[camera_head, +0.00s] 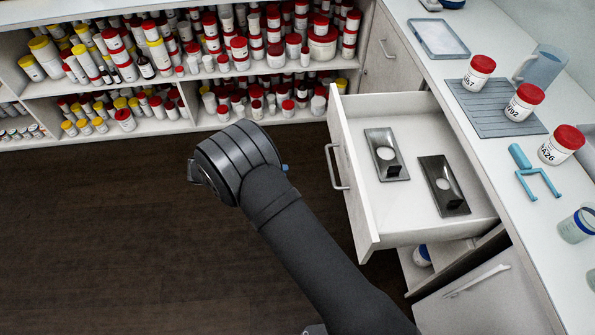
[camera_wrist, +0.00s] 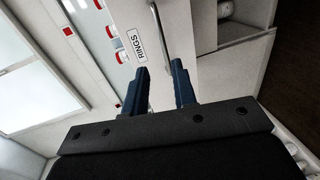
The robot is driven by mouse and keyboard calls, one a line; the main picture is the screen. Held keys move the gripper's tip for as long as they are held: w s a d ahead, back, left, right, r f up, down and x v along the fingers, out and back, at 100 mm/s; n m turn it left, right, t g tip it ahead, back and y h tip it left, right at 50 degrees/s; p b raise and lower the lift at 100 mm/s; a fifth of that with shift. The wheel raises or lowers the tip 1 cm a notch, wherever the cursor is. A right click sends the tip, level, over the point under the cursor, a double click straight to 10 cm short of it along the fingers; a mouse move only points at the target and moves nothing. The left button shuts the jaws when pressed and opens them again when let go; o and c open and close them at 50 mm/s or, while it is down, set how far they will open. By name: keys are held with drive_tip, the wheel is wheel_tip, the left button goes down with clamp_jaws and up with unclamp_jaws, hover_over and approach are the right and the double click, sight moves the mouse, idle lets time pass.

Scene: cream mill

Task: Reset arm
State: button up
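My arm (camera_head: 320,250) reaches up and left over the dark floor, in front of the open drawer. Its wrist end (camera_head: 240,160) is left of the drawer and apart from it; the fingers are hidden behind it in the head view. In the wrist view my gripper (camera_wrist: 159,68) shows two dark blue fingers with a clear gap between them. It is open, and nothing is held. A white "RINGS" label (camera_wrist: 136,42) appears beyond the left finger.
The drawer (camera_head: 360,215) stands open and holds two dark metal holders (camera_head: 385,155). The counter (camera_head: 420,75) carries a grey mat (camera_head: 475,110), several red-lidded jars (camera_head: 523,103), a jug (camera_head: 543,67) and a blue tool (camera_head: 540,182). Crowded shelves (camera_head: 200,125) line the back. The floor (camera_head: 100,240) is clear.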

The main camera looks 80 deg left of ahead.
sight(333, 173)
drive_tip(key=shift+s+r, duration=0.1)
drive_tip(key=shift+s, duration=0.4)
drive_tip(key=x, duration=1.7)
drive_tip(key=shift+w, duration=0.3)
drive_tip(key=v, duration=1.7)
drive_tip(key=shift+s, duration=0.3)
drive_tip(key=shift+w, duration=0.1)
drive_tip(key=shift+x, duration=8.85)
